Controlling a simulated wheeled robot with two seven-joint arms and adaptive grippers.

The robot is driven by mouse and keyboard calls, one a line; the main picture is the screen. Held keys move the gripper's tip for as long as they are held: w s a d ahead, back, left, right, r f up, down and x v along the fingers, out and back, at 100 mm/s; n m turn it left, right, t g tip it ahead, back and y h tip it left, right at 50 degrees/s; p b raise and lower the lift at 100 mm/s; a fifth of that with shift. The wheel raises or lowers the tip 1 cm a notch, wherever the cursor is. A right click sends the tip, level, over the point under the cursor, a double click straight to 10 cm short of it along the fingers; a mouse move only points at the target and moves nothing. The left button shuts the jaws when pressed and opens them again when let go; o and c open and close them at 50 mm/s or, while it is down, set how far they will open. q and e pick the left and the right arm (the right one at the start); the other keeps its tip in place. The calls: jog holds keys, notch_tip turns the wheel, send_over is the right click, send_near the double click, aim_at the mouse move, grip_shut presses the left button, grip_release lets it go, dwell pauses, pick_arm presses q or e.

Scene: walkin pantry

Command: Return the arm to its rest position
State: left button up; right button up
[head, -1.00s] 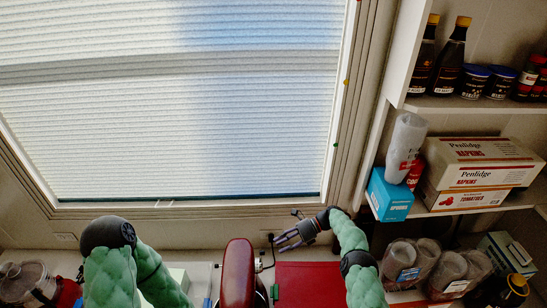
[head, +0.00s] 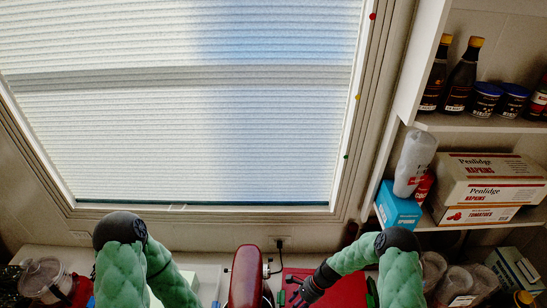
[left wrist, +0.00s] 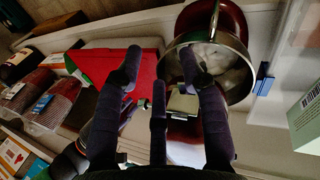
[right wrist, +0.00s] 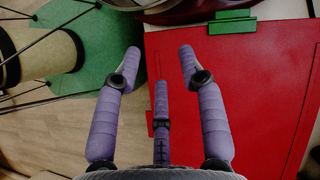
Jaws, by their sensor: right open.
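My right arm (head: 400,275) is bent, with its elbow raised at the right of the head view. My right gripper (head: 298,300) hangs low over the left edge of a red board (head: 345,290). In the right wrist view my right gripper (right wrist: 159,58) is open and empty, its fingers apart over the red board's edge (right wrist: 240,90). My left arm (head: 120,270) is bent at the left of the head view; its gripper is out of that view. In the left wrist view my left gripper (left wrist: 160,65) has its fingers apart with nothing between them.
A red stand mixer (head: 246,275) stands between my arms; its metal bowl (left wrist: 215,60) shows in the left wrist view. Shelves at right hold a napkin box (head: 490,170), a blue box (head: 398,210) and bottles (head: 463,75). A jar (head: 45,280) stands at left.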

jog(key=s+r+n+t+h+p, duration=0.1)
jog(key=s+r+n, duration=0.4)
jog(key=s, duration=0.4)
jog(key=s+d+r+n+t+h+p, duration=0.1)
jog(key=s+r+n, duration=0.4)
jog(key=s, duration=0.4)
jog(key=shift+s+r+n+p, duration=0.15)
jog(key=shift+s+n+p, duration=0.2)
jog(key=shift+n, duration=0.55)
